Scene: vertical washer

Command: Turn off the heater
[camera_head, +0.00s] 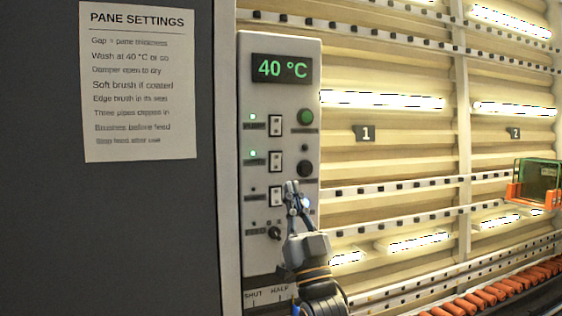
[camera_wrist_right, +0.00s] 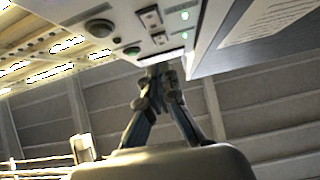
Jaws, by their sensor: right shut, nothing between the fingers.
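The control panel (camera_head: 267,100) stands upright with a lit green 40 °C display (camera_head: 282,69). Below are three rocker switches in a column: top (camera_head: 275,126), middle (camera_head: 276,161) and lowest (camera_head: 276,196). The lights beside the top and middle switches are green; the one beside the lowest (camera_head: 253,189) is dark. Their labels are too small to read, so I cannot tell which is the heater. My right gripper (camera_head: 291,185) is shut and empty, its tips just right of the lowest switch. In the wrist view its tips (camera_wrist_right: 155,70) are close to the panel; contact is unclear. My left gripper is out of view.
A green round button (camera_head: 305,117) and a dark one (camera_head: 305,169) sit right of the switches. A small knob (camera_head: 274,233) is below. A notice (camera_head: 138,80) hangs on the dark wall. Right are lit washer bays, orange rollers (camera_head: 500,289) and an orange clamp (camera_head: 533,196).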

